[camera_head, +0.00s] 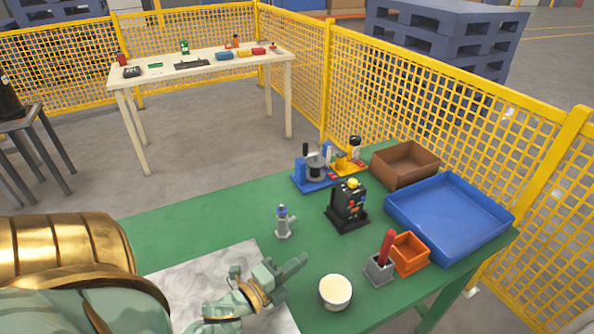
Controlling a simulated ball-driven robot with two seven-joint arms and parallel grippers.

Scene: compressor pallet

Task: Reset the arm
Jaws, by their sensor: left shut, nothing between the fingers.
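My left arm comes in from the lower left, pale green with gold bands. My left gripper (292,268) is low over the front of the green table (190,222), by the edge of a grey-and-white marbled sheet (190,285). Its fingers are together, pointing right and away, with nothing held. A round cream-topped tub (335,291) stands just to its right, apart from the fingers. A small grey device with a blue top (283,222) stands beyond the gripper. My right gripper is not in view.
Farther right are a black device (348,206), a grey holder with a red handle (379,269), an orange bin (410,252), a blue tray (446,219) and a brown box (404,163). A blue-based device (314,170) stands behind. Yellow mesh fencing (430,95) borders the table. The table's left part is clear.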

